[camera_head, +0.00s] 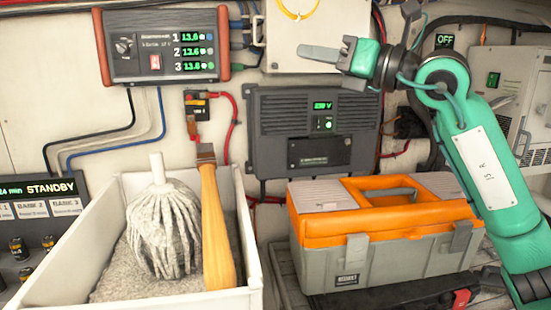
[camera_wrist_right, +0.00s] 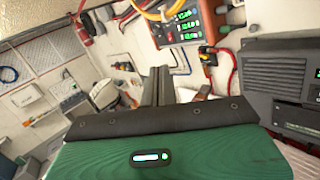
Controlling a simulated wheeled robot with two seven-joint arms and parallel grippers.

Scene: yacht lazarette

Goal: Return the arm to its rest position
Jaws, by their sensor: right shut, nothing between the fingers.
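My right arm (camera_head: 480,165) is green and comes in from the right in the head view, bent at a raised elbow. Its gripper (camera_head: 305,53) points left, high in front of the wall and the pale box. The gripper is shut and empty. In the right wrist view its closed fingers (camera_wrist_right: 158,85) point away from the camera, with nothing held. My left gripper is not in view.
A white bin (camera_head: 255,240) holds a mop head (camera_head: 163,230) and a wooden-handled tool (camera_head: 215,220). An orange and grey toolbox (camera_head: 385,255) stands below my right arm. A grey inverter (camera_head: 315,130) and a battery display (camera_head: 165,45) are on the wall.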

